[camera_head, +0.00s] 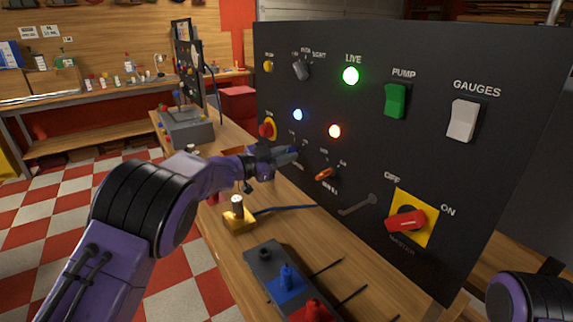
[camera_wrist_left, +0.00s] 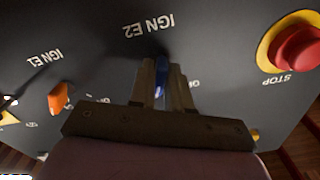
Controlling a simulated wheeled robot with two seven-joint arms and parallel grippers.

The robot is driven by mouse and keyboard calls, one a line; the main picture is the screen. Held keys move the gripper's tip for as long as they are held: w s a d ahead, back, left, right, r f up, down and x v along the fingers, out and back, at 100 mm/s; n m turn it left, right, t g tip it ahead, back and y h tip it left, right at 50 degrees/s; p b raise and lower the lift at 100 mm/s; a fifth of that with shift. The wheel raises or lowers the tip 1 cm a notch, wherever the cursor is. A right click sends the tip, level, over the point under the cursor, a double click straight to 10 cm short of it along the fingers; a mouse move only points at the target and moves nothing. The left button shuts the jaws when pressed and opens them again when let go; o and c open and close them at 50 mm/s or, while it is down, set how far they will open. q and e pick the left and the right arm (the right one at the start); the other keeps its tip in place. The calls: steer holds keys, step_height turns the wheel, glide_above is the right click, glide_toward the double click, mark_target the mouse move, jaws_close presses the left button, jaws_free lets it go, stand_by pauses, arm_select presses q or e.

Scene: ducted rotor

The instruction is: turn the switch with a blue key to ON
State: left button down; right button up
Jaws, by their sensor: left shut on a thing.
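The switch with the blue key (camera_wrist_left: 160,76) is on the black panel (camera_head: 420,60), beside the label IGN E2, which reads upside down in the left wrist view. My left gripper (camera_head: 287,154) reaches the panel from the left in the head view. In the left wrist view its two fingers (camera_wrist_left: 162,84) are shut on the blue key, one on each side. The key stands upright in that view, between the fingers. The fingers hide part of the switch, and I cannot tell whether it is at ON. My right gripper is out of view.
An orange key switch (camera_head: 325,174) sits to the right of the blue one in the head view. A red stop button (camera_head: 267,128) is to its left. A red handle (camera_head: 406,222) on a yellow plate is farther right. A yellow block (camera_head: 239,220) stands on the bench below.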

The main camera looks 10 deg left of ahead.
arm_select(q)
steer(key=shift+m+b, duration=1.3)
steer(key=shift+m, duration=0.2)
steer(key=c, duration=1.2)
jaws_free()
steer(key=shift+a, duration=0.1)
steer(key=shift+o, duration=0.2)
steer(key=shift+s, duration=0.1)
steer(key=b+v, duration=0.2)
steer(key=v, duration=0.8)
steer(key=shift+s+a, duration=0.2)
